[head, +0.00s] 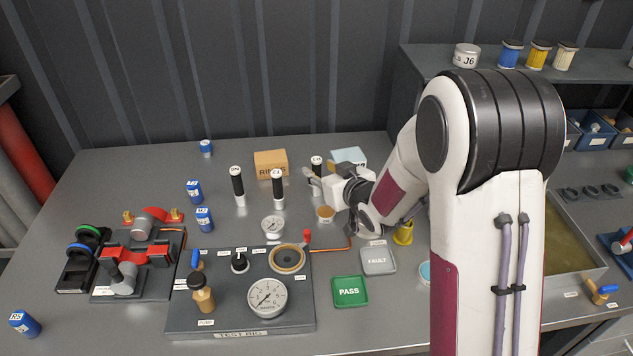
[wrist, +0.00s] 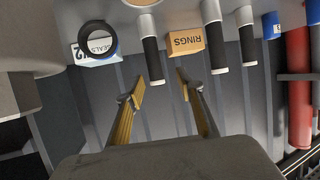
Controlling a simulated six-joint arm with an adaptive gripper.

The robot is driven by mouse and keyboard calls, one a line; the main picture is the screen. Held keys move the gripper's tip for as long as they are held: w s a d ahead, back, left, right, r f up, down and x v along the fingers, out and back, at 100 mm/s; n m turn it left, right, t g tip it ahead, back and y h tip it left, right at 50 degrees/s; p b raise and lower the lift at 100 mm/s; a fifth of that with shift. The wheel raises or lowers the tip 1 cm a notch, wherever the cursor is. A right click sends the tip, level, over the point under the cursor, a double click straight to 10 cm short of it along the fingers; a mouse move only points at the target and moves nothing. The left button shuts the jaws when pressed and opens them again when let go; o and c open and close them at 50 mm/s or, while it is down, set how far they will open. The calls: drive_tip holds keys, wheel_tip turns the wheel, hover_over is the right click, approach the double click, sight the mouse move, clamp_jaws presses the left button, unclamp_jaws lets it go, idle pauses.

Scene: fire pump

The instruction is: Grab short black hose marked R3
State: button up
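Three upright black hoses with white tops and silver lower ends stand on the bench. In the head view they are the left hose (head: 237,185), the middle hose (head: 278,187) and the right hose (head: 316,164); their small marks are too small to read surely, so I cannot tell which is R3. My gripper (head: 313,181) is beside the right hose, partly overlapping it in view. In the wrist view my gripper (wrist: 161,85) is open and empty, its fingers apart. The right hose (wrist: 151,58) shows ahead, between the finger lines and nearer the left finger.
A RINGS box (head: 271,163) and a pale blue box (head: 348,156) stand behind the hoses. A tan-topped cup (head: 325,213) and a small gauge (head: 273,226) are in front. The test rig (head: 240,322) fills the bench front. Blue-labelled cylinders (head: 204,219) stand at left.

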sight(319, 169)
drive_tip(key=shift+w+f, duration=0.45)
drive_tip(key=shift+w, duration=0.25)
drive_tip(key=shift+w+f, duration=0.45)
drive_tip(key=shift+w, duration=0.2)
drive_tip(key=shift+x, duration=1.05)
drive_tip(key=shift+c, duration=0.3)
clamp_jaws()
